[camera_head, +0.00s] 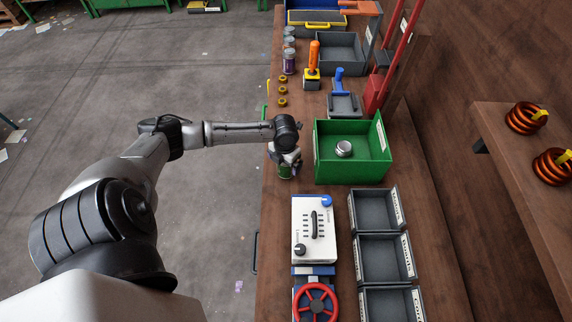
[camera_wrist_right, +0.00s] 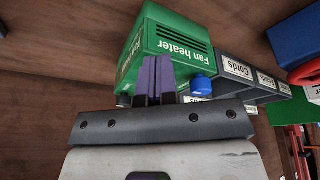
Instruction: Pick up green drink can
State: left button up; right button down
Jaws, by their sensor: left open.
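The green drink can (camera_head: 284,173) stands on the wooden bench near its left edge, in the head view, left of the green bin. Its top is partly hidden by my left gripper (camera_head: 287,163), which reaches down over it from my arm. The left gripper is open and around or just above the can; I cannot tell whether the fingers touch it. My right gripper (camera_wrist_right: 160,78) shows only in the right wrist view. Its purple fingers are together with nothing visible between them.
A green bin (camera_head: 352,177) with a round metal tin (camera_head: 344,148) stands just right of the can. A white control box (camera_head: 314,231) is in front, beside grey trays (camera_head: 383,256). A green fan heater box (camera_wrist_right: 168,50) is close beyond my right gripper.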

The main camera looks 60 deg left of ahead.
pick_arm(q)
jog(key=shift+c, duration=0.4)
jog(key=c, duration=0.9)
